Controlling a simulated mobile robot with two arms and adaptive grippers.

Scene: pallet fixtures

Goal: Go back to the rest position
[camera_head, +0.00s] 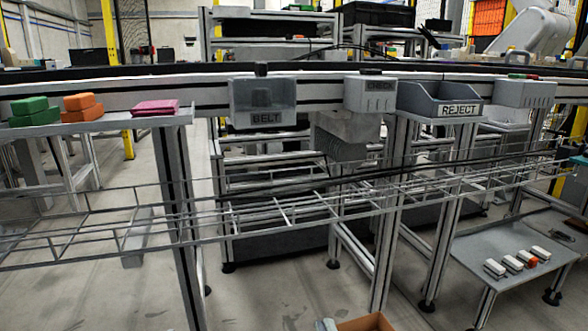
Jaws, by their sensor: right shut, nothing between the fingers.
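My right gripper (577,222) seems to show only in part, as a dark shape at the right edge of the head view. It is shut and empty, apart from the parts on the low table. My left gripper is not in view. The task names no object.
Green (34,111), orange (83,106) and pink (156,107) blocks lie at left. A low table (478,240) holds small white parts. An orange-brown box (368,323) is at bottom.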

